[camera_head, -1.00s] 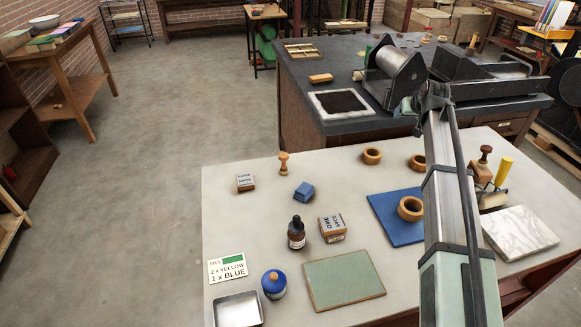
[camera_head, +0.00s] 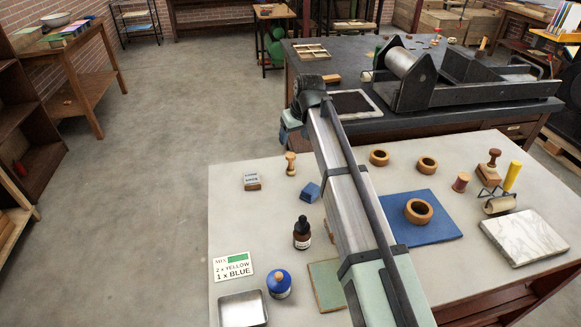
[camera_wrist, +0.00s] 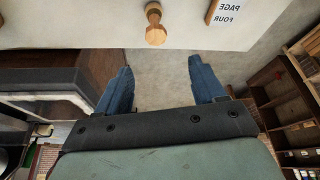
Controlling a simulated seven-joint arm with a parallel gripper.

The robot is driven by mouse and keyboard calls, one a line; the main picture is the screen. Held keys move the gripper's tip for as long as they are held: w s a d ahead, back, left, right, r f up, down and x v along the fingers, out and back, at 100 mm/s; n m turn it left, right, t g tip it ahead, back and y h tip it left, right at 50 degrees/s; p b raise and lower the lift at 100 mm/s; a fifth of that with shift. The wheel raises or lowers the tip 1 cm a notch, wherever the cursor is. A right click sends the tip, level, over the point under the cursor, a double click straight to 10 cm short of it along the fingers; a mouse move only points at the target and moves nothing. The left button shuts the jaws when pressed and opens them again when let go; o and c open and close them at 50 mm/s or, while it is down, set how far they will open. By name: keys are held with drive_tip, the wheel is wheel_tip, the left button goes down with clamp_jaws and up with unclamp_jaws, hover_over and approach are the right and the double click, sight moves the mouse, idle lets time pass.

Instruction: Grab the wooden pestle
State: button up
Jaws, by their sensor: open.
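The wooden pestle (camera_head: 290,163), a small turned light-wood piece with a rounded knob, stands upright near the far left part of the pale table (camera_head: 236,205). In the wrist view the pestle (camera_wrist: 154,25) shows at the top centre, beyond the fingertips and apart from them. My gripper (camera_wrist: 160,67) is open, with two blue fingers spread and nothing between them. In the head view its blue fingers show partly at the arm's end, above and near the pestle; the arm hides much of the gripper there.
A dropper bottle (camera_head: 302,233), a blue mat (camera_head: 440,228) and a marble slab (camera_head: 524,238) are farther off. A dark workbench with a press (camera_head: 410,80) stands behind.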

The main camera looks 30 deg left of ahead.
sight(291, 155)
drive_tip(key=x, duration=0.8)
drive_tip(key=shift+d+x, duration=0.25)
drive_tip(key=shift+x, duration=1.1)
drive_tip(key=shift+d+x, duration=0.2)
drive_tip(key=shift+x, duration=1.1)
drive_tip(key=shift+f, duration=0.2)
drive_tip(key=shift+c, duration=0.5)
drive_tip(key=c, duration=1.1)
